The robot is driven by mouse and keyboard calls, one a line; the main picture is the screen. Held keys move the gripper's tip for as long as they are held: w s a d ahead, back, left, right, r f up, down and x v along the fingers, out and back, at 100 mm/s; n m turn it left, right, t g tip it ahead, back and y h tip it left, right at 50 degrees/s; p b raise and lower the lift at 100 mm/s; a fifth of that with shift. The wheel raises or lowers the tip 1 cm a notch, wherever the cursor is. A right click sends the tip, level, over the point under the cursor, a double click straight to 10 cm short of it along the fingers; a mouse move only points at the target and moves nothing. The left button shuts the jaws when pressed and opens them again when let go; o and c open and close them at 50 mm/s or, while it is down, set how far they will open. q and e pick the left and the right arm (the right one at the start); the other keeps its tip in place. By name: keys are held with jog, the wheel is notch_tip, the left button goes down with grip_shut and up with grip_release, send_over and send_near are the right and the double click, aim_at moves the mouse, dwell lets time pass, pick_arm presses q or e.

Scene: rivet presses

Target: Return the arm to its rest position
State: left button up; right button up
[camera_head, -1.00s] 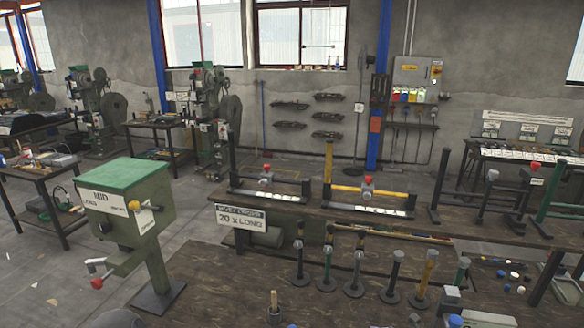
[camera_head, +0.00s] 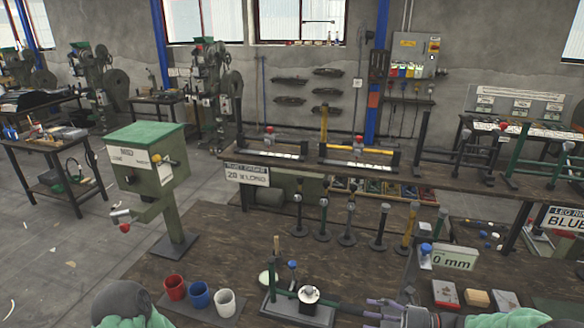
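Part of my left arm shows at the bottom left edge, grey and green; its gripper is not visible. At the bottom right, my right gripper (camera_head: 378,312) is grey-purple and points left, low over the near table beside a small black fixture (camera_head: 300,303) with a dark green bar. Whether it touches the bar, and whether its fingers are apart or closed, I cannot tell. Part of my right arm, grey and green, shows at the bottom edge further right.
A red cup (camera_head: 174,287), a blue cup (camera_head: 199,295) and a white cup (camera_head: 224,303) stand left of the fixture. Several upright posts line the table behind it. A green-topped machine (camera_head: 146,158) stands left. Small boxes (camera_head: 445,294) lie right. Grey floor is open at left.

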pick_arm(q)
notch_tip(320, 180, down, 10)
jog(key=b, duration=0.9)
jog(key=shift+w+b, duration=0.3)
jog(key=shift+b, duration=0.1)
pick_arm(e)
jog(key=s+a+f+n+g+h, duration=0.1)
jog(key=s+a+f+n+h, duration=0.3)
jog(key=f+n, duration=0.6)
jog(key=s+a+f+n+g+h, duration=0.1)
jog(key=s+a+f+n+h, duration=0.2)
jog(key=s+f+n, duration=0.6)
jog(key=s+a+f+n+g+h, duration=0.2)
jog(key=f+n, duration=0.8)
jog(key=f, duration=1.1)
jog(key=s+a+h, duration=0.2)
jog(key=s+h, duration=0.2)
jog(key=s, duration=0.1)
jog(key=shift+s+a+n, duration=0.2)
jog(key=shift+a+n, duration=0.1)
jog(key=shift+a, duration=0.05)
